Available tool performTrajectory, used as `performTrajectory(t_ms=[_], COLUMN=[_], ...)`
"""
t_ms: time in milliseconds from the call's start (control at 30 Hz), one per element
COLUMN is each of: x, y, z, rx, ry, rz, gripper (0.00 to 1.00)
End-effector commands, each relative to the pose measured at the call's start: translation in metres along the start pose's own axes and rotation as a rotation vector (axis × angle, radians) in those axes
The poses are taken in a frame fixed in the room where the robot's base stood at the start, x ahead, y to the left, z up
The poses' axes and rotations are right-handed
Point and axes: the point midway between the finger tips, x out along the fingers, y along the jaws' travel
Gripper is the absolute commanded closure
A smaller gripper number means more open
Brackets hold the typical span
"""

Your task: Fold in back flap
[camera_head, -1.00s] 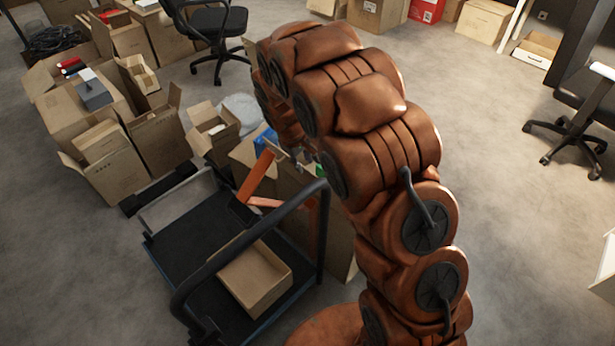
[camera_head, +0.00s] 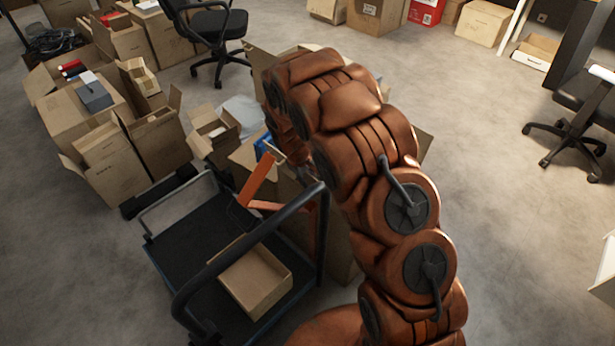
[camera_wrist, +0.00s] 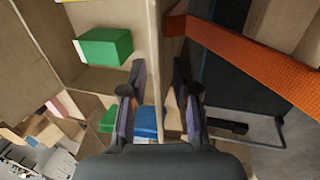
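The large open cardboard carton (camera_head: 340,258) stands beside the cart, mostly hidden behind my arm. One flap (camera_head: 424,144) sticks out at the right of my arm. In the wrist view, the carton's inside (camera_wrist: 85,75) holds a green box (camera_wrist: 103,47) and a blue box (camera_wrist: 149,122). My gripper (camera_wrist: 158,72) is open, with its two fingers apart on either side of an upright cardboard edge (camera_wrist: 158,40). Whether the fingers touch it I cannot tell. In the head view my arm hides most of the gripper. Which flap is the back one is unclear.
A black cart (camera_head: 185,240) with a dark handle stands close at left, carrying a small open carton (camera_head: 256,278). Several cartons crowd the upper left.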

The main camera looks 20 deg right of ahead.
Motion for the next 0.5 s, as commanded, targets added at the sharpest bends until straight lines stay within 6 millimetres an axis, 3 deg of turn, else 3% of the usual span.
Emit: performTrajectory(t_ms=[133, 400, 500], x=[-0.0002, -0.0004, -0.0003], y=[0.0001, 0.0001, 0.0001], z=[0.0001, 0.0001, 0.0003], rx=[0.0, 0.0, 0.0], ry=[0.0, 0.0, -0.001], rz=[0.0, 0.0, 0.0], gripper=[0.7, 0.98, 1.0])
